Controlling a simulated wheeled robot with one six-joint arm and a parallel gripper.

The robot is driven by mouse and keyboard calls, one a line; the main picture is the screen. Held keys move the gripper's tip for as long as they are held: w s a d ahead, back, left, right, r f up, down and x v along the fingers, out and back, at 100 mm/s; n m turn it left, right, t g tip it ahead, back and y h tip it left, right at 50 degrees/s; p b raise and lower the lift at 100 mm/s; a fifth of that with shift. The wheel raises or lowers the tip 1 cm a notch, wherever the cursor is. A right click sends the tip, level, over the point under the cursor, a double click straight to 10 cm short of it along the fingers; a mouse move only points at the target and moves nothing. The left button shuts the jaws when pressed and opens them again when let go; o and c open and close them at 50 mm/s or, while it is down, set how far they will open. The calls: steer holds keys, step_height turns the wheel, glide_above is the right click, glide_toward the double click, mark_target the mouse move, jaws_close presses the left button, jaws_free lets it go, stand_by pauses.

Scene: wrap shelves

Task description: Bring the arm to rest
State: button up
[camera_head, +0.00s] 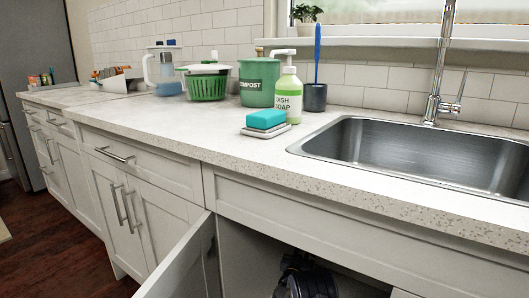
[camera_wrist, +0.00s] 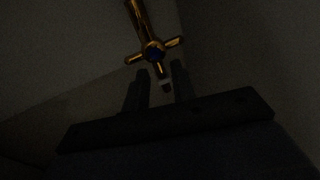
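My gripper (camera_wrist: 161,74) shows in the dark wrist view, with its two dark fingers apart. A brass pipe fitting with a cross-shaped valve (camera_wrist: 153,50) is just beyond the fingertips. Its lower end appears in line with the gap between the fingers, and I see no finger closed on it. In the head view, a dark jointed shape (camera_head: 307,277) sits inside the open cabinet under the sink; it looks like part of my arm. My gripper itself is hidden in that view.
The cabinet door (camera_head: 185,262) stands open below the counter (camera_head: 215,140). The steel sink (camera_head: 400,150) is above. Dish soap (camera_head: 288,97), a teal sponge (camera_head: 266,119), a green compost bin (camera_head: 258,84) and a green-based spinner (camera_head: 206,82) stand on the counter.

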steer(key=r+p+v, duration=0.1)
steer(key=p+v, duration=0.1)
steer(key=v, duration=0.5)
steer(key=b+x, duration=0.1)
steer(key=x, duration=0.2)
steer(key=b+x, duration=0.2)
steer(key=x, duration=0.1)
steer(key=f+b+x, duration=0.1)
steer(key=x, duration=0.3)
steer(key=shift+w+d+f, duration=0.1)
steer(key=shift+w, duration=0.3)
steer(key=shift+w+a+n+y, duration=0.15)
steer(key=shift+n+y, duration=0.1)
steer(key=shift+n, duration=0.75)
steer(key=shift+a+n+y, duration=0.15)
steer(key=shift+n+y, duration=0.1)
steer(key=shift+n, duration=0.75)
